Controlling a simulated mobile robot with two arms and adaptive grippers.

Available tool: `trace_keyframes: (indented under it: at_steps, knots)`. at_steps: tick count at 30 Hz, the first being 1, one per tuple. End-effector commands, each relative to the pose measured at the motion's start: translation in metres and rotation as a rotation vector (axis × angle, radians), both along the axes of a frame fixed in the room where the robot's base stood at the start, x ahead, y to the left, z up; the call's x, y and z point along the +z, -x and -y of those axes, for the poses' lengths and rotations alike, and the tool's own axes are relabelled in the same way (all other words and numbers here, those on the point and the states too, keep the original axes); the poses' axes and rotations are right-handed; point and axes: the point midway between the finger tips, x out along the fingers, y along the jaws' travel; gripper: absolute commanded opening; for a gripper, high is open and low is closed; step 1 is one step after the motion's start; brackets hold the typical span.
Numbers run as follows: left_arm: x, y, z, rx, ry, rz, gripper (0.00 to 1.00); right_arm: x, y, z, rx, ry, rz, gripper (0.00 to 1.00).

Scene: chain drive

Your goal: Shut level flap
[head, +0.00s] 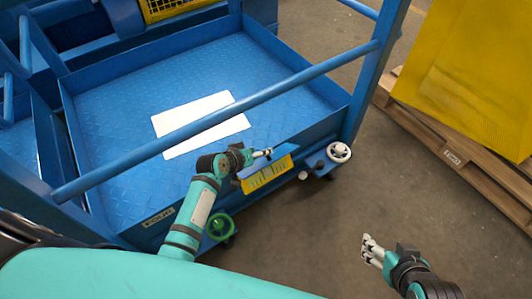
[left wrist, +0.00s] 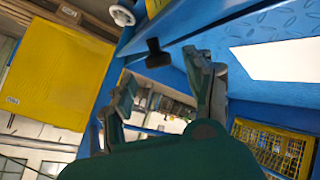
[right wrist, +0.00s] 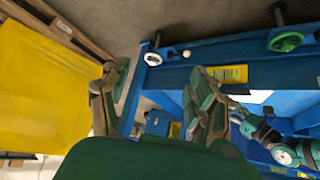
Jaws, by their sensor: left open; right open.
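The level flap looks like the thin blue plate (head: 284,154) standing out above a yellow scale plate (head: 267,175) on the front side of the blue platform. The flap appears raised, and the scale shows below it. The yellow plate also appears in the right wrist view (right wrist: 230,73). My left gripper (head: 264,153) is at the flap's upper edge; I cannot tell if it touches. Its fingers are apart and empty in the left wrist view (left wrist: 165,92). My right gripper (head: 371,250) is open and empty, right of the flap and away from it.
A white handwheel (head: 339,152) and a green handwheel (head: 220,226) flank the scale plate. A blue rail (head: 300,78) crosses over the platform floor (head: 120,100), which bears a white sheet (head: 205,139). A yellow box (head: 480,75) stands on a pallet (head: 450,150). Floor near my right gripper is clear.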

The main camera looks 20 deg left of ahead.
Motion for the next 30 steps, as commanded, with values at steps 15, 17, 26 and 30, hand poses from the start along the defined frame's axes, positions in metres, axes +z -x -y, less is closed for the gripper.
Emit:
trace_keyframes:
  at_steps: [15,17,26,30]
  knots:
    - [-0.028,-0.032,0.013,0.000,0.000,0.000,0.54,0.053,-0.065,-0.026,0.032,-0.097,0.432,0.62]
    - [-0.028,-0.034,0.014,0.000,0.000,0.000,0.54,0.056,-0.067,-0.026,0.033,-0.101,0.449,0.62]
    - [-0.029,-0.035,0.014,0.000,0.000,0.000,0.54,0.060,-0.069,-0.027,0.034,-0.105,0.467,0.62]
    - [-0.029,-0.035,0.014,0.000,0.000,0.000,0.40,0.060,-0.069,-0.027,0.034,-0.105,0.466,0.62]
